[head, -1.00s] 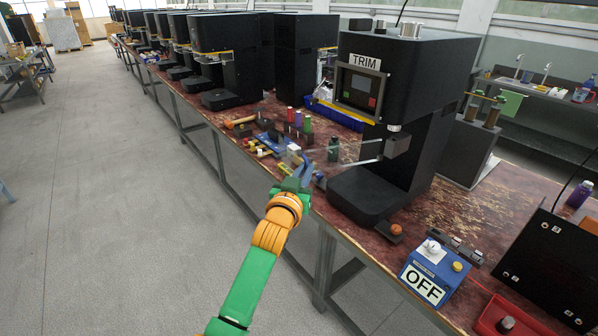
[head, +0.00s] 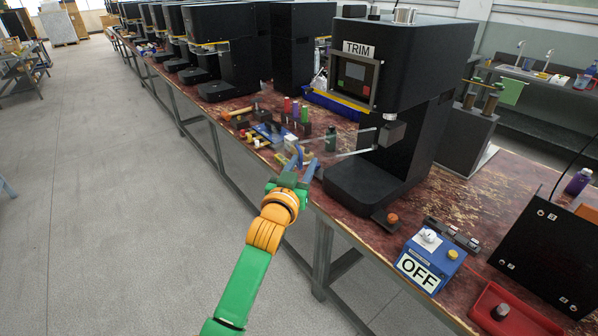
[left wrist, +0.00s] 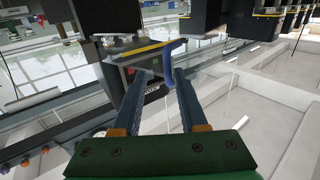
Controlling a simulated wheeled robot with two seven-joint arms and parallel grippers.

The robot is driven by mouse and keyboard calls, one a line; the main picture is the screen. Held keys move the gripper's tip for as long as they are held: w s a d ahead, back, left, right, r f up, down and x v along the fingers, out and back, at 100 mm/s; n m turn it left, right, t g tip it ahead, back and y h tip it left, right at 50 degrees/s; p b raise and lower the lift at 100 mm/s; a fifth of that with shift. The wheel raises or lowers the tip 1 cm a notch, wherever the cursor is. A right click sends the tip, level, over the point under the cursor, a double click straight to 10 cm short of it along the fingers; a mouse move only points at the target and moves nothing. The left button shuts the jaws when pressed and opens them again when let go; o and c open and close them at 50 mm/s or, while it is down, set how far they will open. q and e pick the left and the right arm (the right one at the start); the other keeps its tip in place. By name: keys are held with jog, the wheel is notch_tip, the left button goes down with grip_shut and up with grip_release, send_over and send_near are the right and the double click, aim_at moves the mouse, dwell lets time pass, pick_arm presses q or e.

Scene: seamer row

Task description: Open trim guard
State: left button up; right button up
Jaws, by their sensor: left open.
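The trim machine (head: 417,62) is a tall black unit labelled TRIM with a screen at its front. Its trim guard (head: 350,145) looks like a clear panel with pale edges, extending left from the grey block under the head, and is hard to make out. A blue handle (head: 300,154) shows near its left end; in the left wrist view a blue handle (left wrist: 169,62) stands between my fingertips, nearer the right one. My left gripper (head: 304,166) is open around or just short of the handle; contact cannot be told. My right gripper is not in view.
A blue control box (head: 428,262) marked OFF and a red tray (head: 512,312) are at the table's front right. Coloured bottles, a hammer (head: 240,111) and small parts lie left of the machine. The aisle floor (head: 110,200) is clear.

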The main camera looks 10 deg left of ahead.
pick_arm(q)
jog(key=s, duration=0.5)
jog(key=shift+s+a+b, duration=0.1)
jog(key=shift+a+b, duration=0.15)
jog(key=shift+b, duration=0.05)
jog(key=s+f+g, duration=0.2)
jog(key=f+g, duration=0.1)
jog(key=f, duration=0.9)
jog(key=s+f+g, duration=0.3)
jog(key=f, duration=0.9)
jog(key=s+a+f+m+g, duration=0.1)
jog(key=s+f+g, duration=0.1)
jog(key=s+f, duration=0.4)
jog(key=s+a+f+g, duration=0.15)
jog(key=s+f, duration=0.25)
jog(key=f, duration=0.4)
jog(key=s+a+f+g, duration=0.1)
jog(key=s+f, duration=0.3)
jog(key=s, duration=0.6)
jog(key=s+a+f+g+y, duration=0.1)
jog(key=s+f+g, duration=0.3)
jog(key=s, duration=0.6)
jog(key=s+a+f+g, duration=0.2)
jog(key=s+f, duration=0.4)
jog(key=s, duration=0.5)
jog(key=shift+a+f+y, duration=0.15)
jog(key=shift+a+y, duration=0.15)
jog(key=shift+a, duration=0.1)
